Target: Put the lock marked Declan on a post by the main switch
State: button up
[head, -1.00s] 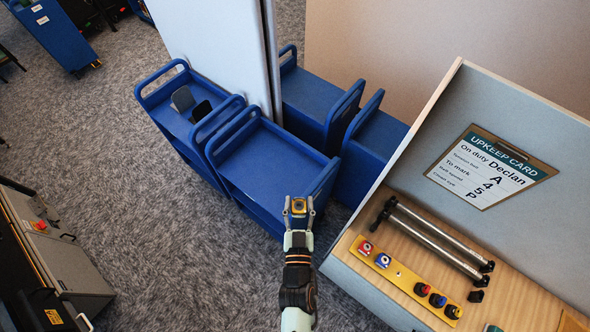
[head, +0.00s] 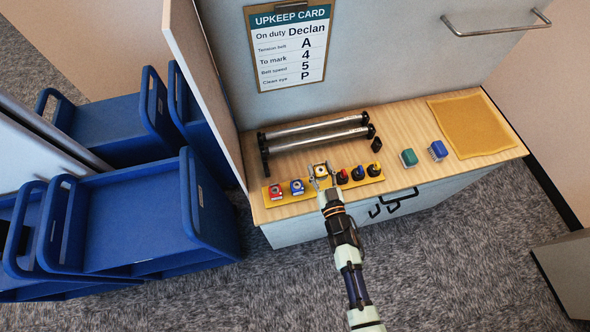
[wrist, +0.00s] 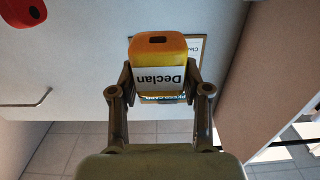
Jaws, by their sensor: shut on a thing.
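My gripper (head: 321,172) is shut on a yellow lock (head: 321,170). In the wrist view the lock (wrist: 158,62) sits between both fingers, with a white label reading Declan upside down. In the head view the held lock appears in front of the middle of a yellow strip (head: 326,189) on the wooden bench; I cannot tell how high above it is. I cannot make out a main switch or its posts in these views.
A red lock (head: 276,191) and a blue lock (head: 297,187) sit on the strip, with several dark-based coloured knobs (head: 358,174) at its right. Two rollers (head: 315,134) lie behind. Blue carts (head: 130,220) stand left.

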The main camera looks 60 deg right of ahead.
aim_at(319, 176)
jog(key=shift+f+b, duration=2.2)
jog(key=shift+b, duration=0.05)
jog(key=shift+f, duration=0.2)
jog(key=shift+f+b, duration=1.35)
jog(key=shift+f, duration=0.3)
jog(key=o, duration=1.3)
jog(key=v, duration=1.2)
